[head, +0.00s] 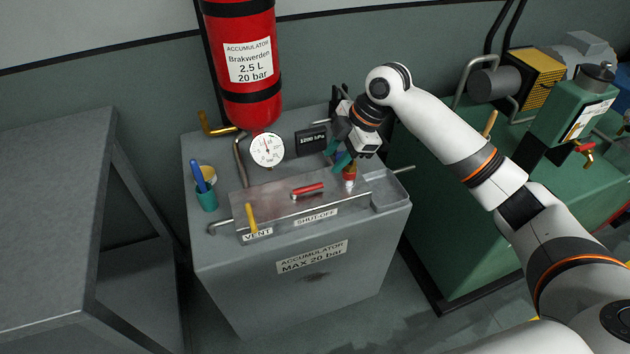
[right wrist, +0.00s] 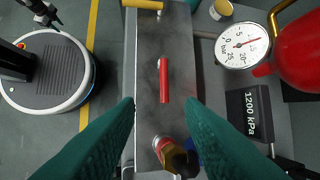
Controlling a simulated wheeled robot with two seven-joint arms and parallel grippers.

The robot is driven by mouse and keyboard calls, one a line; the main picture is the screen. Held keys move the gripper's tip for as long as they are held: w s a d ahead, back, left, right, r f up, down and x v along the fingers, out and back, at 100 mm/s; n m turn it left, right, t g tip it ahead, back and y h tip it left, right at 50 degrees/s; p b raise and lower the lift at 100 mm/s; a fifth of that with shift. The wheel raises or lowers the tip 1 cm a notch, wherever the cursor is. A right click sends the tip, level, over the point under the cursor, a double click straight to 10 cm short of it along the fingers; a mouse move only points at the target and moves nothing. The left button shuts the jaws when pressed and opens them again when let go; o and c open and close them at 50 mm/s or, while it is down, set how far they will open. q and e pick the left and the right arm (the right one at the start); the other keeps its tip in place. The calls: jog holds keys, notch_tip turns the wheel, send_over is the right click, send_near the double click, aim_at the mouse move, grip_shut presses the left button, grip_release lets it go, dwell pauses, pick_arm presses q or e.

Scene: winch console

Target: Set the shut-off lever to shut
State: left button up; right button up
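The shut-off lever (head: 307,190) has a red handle above the SHUT-OFF label (head: 316,217) on the console's metal plate. Its handle lies along the plate's length; the right wrist view also shows it (right wrist: 164,82), with its pivot at the upper end. My right gripper (head: 338,154) is over the console's back right part, up and right of the lever. Its teal fingers are wide apart in the right wrist view (right wrist: 160,104), with the lever ahead of them, untouched. A dark part at that view's top left (right wrist: 40,12) looks like my left gripper, too small to read.
A yellow vent lever (head: 250,217) stands left of the red one. A red and brass fitting (head: 349,174) rises at the plate's right end, close to my right fingers.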

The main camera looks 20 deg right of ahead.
aim_at(312, 187)
jog(key=x, duration=1)
jog(key=shift+w+a+f, duration=0.1)
jog(key=shift+w+f, duration=0.2)
jog(key=shift+w, duration=0.1)
grip_shut()
